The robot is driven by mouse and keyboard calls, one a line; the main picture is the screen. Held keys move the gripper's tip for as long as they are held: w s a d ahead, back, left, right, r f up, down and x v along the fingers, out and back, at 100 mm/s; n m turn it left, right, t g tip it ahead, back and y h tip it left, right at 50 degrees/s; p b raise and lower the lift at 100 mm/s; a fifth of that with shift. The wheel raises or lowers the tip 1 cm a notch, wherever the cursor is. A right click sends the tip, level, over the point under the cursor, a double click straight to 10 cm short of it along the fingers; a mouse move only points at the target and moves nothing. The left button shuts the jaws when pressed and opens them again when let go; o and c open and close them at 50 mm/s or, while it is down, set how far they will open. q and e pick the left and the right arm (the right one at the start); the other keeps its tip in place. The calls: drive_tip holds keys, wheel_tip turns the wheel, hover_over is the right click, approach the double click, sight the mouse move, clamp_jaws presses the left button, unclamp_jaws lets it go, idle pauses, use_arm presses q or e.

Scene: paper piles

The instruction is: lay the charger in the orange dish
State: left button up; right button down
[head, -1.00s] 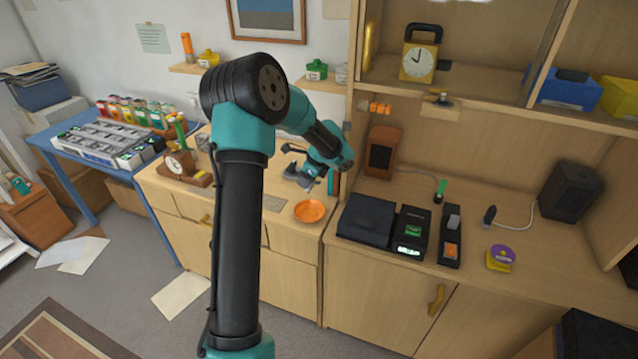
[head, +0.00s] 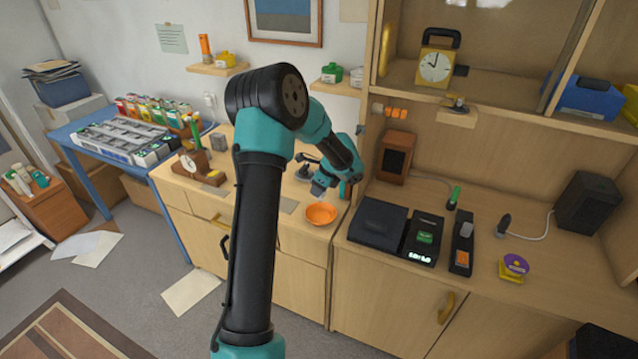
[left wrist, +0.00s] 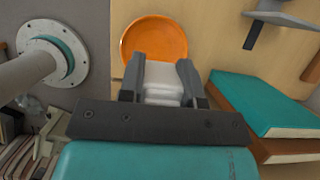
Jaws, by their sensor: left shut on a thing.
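The orange dish (head: 321,215) lies empty near the front edge of the wooden cabinet top, and it also shows in the left wrist view (left wrist: 154,36). My left gripper (head: 319,188) is just behind the dish, above the cabinet top. In the left wrist view my left gripper (left wrist: 161,80) is shut on a white block, seemingly the charger (left wrist: 162,88). The charger's tip lies close to the dish's near rim in that view; its height above the dish is hard to tell. The charger is not distinct in the head view. My right gripper is not in view.
Teal-covered books (left wrist: 262,105) lie right of the gripper in the left wrist view. A black box (head: 377,221) and dark devices sit on the counter to the right.

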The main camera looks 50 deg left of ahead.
use_arm(q)
hover_over(319, 216)
drive_tip(key=shift+f, duration=3.4)
drive_tip(key=o, duration=1)
drive_tip(key=shift+r, duration=0.15)
drive_tip(key=shift+r, duration=3.4)
